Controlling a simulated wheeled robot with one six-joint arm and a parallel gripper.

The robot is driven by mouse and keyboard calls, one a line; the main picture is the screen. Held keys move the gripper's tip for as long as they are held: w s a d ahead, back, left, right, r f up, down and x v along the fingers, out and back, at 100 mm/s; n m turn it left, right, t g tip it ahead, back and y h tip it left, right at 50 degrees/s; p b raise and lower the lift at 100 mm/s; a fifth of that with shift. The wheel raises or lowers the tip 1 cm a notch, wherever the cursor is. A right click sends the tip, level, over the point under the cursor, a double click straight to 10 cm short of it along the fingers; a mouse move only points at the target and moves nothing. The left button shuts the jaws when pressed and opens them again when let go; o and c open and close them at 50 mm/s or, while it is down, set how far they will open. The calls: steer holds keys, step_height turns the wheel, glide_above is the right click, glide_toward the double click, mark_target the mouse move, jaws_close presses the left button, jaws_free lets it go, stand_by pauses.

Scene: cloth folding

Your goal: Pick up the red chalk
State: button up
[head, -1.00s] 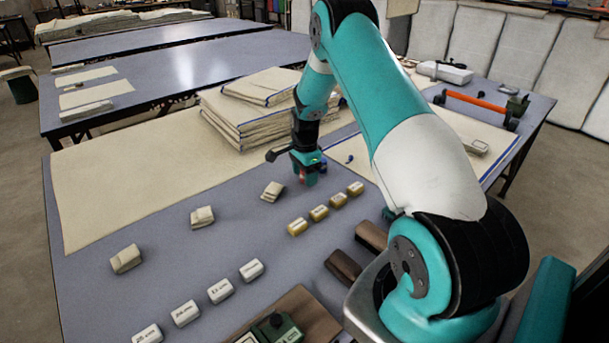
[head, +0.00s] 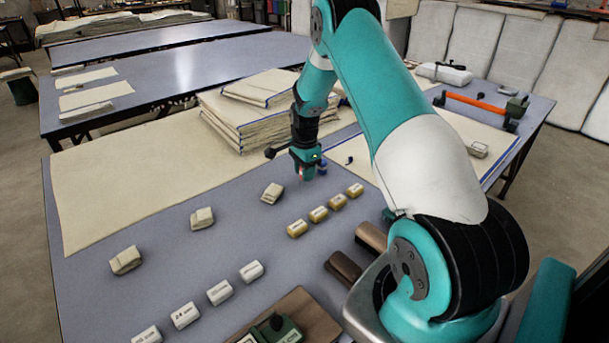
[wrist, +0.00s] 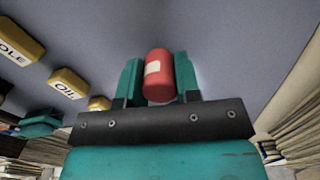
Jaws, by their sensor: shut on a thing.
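The red chalk (wrist: 158,76) is a short red cylinder with a pale label, between the two teal fingers in the wrist view. My gripper (wrist: 159,80) is shut on it. In the head view my gripper (head: 306,170) hangs over the grey table (head: 240,225), near the folded cloth stack. The chalk looks slightly above the table, but the exact gap is hard to tell.
Several yellow labelled blocks (head: 318,214) stand just right of and nearer than my gripper. Several white blocks (head: 220,291) and small folded cloths (head: 202,217) lie to the left. A cloth stack (head: 250,110) stands behind. An orange-handled tool (head: 476,102) lies at far right.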

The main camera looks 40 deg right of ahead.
step_height(320, 180, up, 18)
steer(key=shift+r, duration=0.2)
steer(key=shift+o, duration=0.3)
stand_by(0.3)
